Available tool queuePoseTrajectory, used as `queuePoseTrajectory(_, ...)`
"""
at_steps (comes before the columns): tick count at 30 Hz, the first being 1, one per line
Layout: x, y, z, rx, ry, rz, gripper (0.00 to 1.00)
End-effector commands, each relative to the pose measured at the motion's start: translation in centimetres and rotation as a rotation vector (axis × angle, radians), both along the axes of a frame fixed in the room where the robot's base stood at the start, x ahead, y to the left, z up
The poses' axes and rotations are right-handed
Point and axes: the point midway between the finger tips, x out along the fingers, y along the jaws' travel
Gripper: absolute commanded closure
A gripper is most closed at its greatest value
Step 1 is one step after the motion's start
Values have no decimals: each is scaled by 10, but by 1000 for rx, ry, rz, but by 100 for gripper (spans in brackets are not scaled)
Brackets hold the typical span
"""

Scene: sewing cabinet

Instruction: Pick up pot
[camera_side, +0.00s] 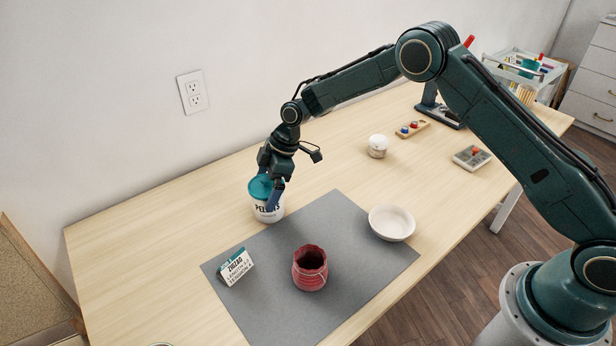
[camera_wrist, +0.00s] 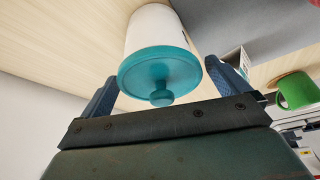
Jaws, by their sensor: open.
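A white pot with a teal lid and dark lettering (camera_side: 266,207) stands upright on the wooden table, just off the far edge of the grey mat. In the wrist view its teal lid, with a round knob, faces the camera, and its white body (camera_wrist: 155,27) extends beyond. My gripper (camera_side: 268,190) is open and lowered over the pot. In the wrist view one blue finger is on each side of the pot (camera_wrist: 160,72). The right finger looks very close to the lid. I cannot tell whether either finger touches it.
A small white jar (camera_side: 377,146) and a wooden holder (camera_side: 412,129) stand farther right. The table left of the pot is clear.

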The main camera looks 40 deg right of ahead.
Motion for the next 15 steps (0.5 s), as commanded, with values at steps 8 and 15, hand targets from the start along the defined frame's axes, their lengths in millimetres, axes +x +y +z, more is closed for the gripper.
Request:
queuePoseTrajectory(8, 2, 4, -9, 0, -1, 1, 0)
queuePoseTrajectory(15, 1, 4, -9, 0, -1, 1, 0)
